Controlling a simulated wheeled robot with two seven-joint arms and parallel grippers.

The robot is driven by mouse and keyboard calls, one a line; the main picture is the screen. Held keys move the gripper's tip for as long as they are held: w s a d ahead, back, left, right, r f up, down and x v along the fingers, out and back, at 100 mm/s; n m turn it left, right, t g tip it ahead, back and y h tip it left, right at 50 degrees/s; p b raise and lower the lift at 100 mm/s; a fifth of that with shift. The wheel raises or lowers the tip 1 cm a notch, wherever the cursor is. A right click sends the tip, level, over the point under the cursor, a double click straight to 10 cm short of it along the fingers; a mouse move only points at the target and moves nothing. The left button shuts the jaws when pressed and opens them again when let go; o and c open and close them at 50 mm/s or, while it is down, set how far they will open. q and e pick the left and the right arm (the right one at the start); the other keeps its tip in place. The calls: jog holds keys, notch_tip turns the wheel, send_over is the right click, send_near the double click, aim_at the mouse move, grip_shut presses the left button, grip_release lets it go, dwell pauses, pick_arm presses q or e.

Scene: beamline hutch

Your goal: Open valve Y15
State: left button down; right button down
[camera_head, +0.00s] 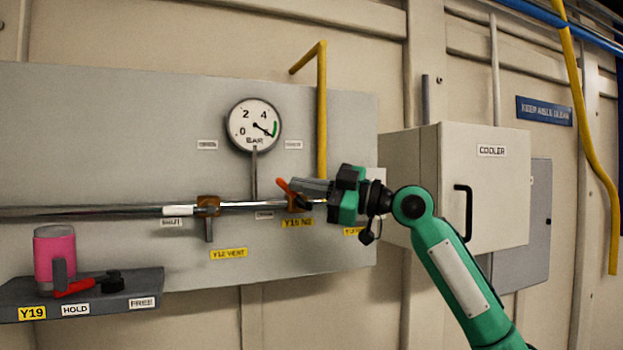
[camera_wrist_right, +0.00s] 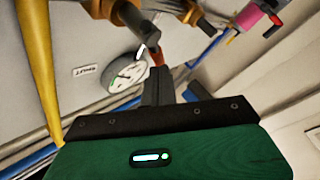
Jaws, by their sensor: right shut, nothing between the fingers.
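The valve with the yellow label that seems to read Y15 N2 (camera_head: 297,223) sits on the steel pipe below the gauge. Its brown body is partly hidden behind my gripper. Its orange-red handle (camera_head: 282,184) points up and left, and the tip also shows in the right wrist view (camera_wrist_right: 157,58) just beyond my fingers. My right gripper (camera_head: 296,185) reaches in from the right, fingers shut and empty, close beside the handle. Whether they touch it I cannot tell. The shut fingers also show in the wrist view (camera_wrist_right: 156,82). My left gripper is not in view.
A Y12 VENT valve (camera_head: 208,206) with a grey handle hanging down is to the left. A pressure gauge (camera_head: 253,125) stands above. A yellow pipe (camera_head: 322,110) drops behind my gripper. A shelf (camera_head: 140,300) holds a pink cylinder (camera_head: 54,255). A cooler box (camera_head: 480,200) stands at right.

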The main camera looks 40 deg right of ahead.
jog(key=shift+a+f+b, duration=0.25)
jog(key=shift+a+b, duration=0.15)
jog(key=shift+b, duration=0.05)
dwell(0.8)
jog(key=shift+w+a+f+b, duration=0.15)
jog(key=shift+a+f+b, duration=0.4)
jog(key=shift+b, duration=0.1)
jog(key=shift+a, duration=0.1)
dwell(0.8)
dwell(0.7)
